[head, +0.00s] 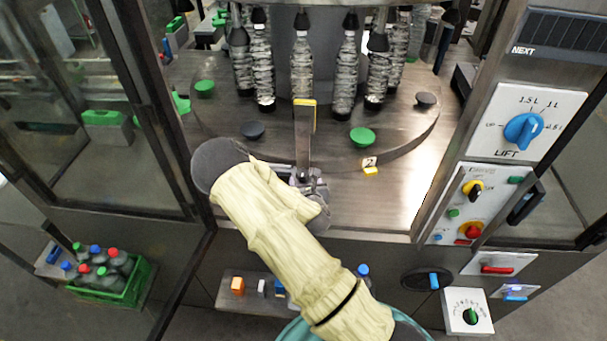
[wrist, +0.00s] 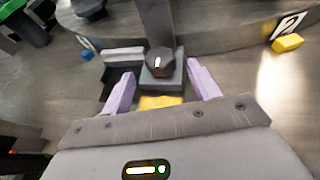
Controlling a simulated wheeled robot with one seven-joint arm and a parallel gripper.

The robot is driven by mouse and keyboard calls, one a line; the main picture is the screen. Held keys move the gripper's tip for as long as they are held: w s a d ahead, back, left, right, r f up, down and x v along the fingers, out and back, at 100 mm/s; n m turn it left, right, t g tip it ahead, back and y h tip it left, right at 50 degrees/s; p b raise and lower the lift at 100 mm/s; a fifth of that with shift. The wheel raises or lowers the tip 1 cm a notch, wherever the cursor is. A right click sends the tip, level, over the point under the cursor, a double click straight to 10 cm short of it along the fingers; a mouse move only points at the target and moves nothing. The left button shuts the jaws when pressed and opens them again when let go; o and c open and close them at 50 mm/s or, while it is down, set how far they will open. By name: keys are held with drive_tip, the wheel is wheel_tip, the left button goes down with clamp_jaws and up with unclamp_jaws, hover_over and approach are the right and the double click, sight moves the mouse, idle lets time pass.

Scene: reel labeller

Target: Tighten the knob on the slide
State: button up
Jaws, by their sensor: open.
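The knob (wrist: 160,61) is dark and many-sided with a white mark on top. It sits on a grey slide block (wrist: 161,82) at the foot of an upright grey bar. In the head view this bar (head: 303,150) stands at the machine's front edge with a yellow-capped top. My gripper (wrist: 160,72) is open, its two lavender fingers on either side of the knob and block, with gaps visible. Whether the fingertips are level with the knob I cannot tell. In the head view my gripper (head: 308,182) is at the foot of the bar, and the knob is not clearly visible.
A round table with clear bottles (head: 302,70) stands behind the bar. A yellow block (wrist: 287,43) by a "2" label lies to the right, and a yellow piece (wrist: 161,102) lies between the fingers. Control panels (head: 490,205) stand at right; a glass door is at left.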

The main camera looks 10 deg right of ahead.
sight(303, 177)
drive_tip(key=shift+p+x, duration=0.55)
drive_tip(key=shift+x, duration=1.4)
drive_tip(key=shift+c, duration=0.2)
drive_tip(key=c, duration=0.9)
